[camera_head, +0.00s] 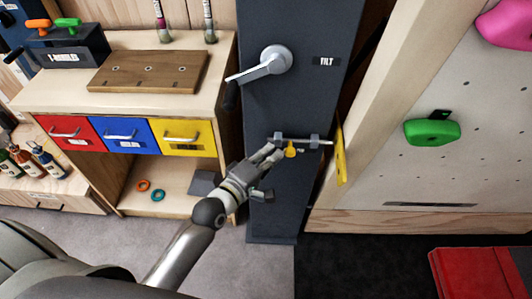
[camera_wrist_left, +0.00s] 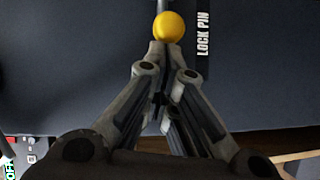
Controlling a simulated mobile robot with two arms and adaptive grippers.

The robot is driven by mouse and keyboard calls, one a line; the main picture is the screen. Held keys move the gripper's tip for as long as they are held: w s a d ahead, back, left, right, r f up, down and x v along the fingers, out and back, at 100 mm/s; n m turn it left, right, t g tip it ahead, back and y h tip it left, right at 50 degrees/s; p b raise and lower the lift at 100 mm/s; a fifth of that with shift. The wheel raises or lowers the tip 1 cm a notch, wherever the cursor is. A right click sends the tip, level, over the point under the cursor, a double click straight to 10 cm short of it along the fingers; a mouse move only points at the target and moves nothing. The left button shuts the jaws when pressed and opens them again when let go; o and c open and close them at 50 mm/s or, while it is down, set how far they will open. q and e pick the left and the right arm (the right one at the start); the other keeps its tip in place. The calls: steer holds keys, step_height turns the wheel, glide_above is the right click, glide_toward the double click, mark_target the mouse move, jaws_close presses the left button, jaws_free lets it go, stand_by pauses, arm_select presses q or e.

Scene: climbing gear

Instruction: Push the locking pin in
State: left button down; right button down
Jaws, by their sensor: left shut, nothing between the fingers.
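The locking pin (camera_head: 305,141) is a thin light metal bar lying across the dark post, held in small grey brackets. Its yellow knob (camera_head: 290,151) hangs just below the bar, and the bar's right end points at a yellow plate (camera_head: 340,155). My left gripper (camera_head: 274,154) is shut and empty, with its tips just left of the knob. In the left wrist view the yellow knob (camera_wrist_left: 171,27) shows right beyond the closed fingertips (camera_wrist_left: 165,46). I cannot tell whether they touch it. My right gripper is out of view.
A "LOCK PIN" label (camera_wrist_left: 203,35) is on the dark post (camera_head: 270,205). A crank handle (camera_head: 265,65) sits higher on the post. A drawer cabinet (camera_head: 228,100) stands at left, and the climbing wall (camera_head: 460,90) at right. A red mat (camera_head: 470,275) lies at bottom right.

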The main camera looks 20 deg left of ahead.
mark_target(291, 153)
arm_select(q)
steer(key=d+p, duration=0.1)
steer(key=d, duration=0.1)
steer(key=w+d, duration=0.1)
steer(key=d, duration=0.1)
steer(key=shift+r+p, duration=0.15)
steer(key=shift+p, duration=0.2)
steer(key=shift+w+d, duration=0.15)
steer(key=shift+d, duration=0.15)
steer(key=shift+a, duration=0.1)
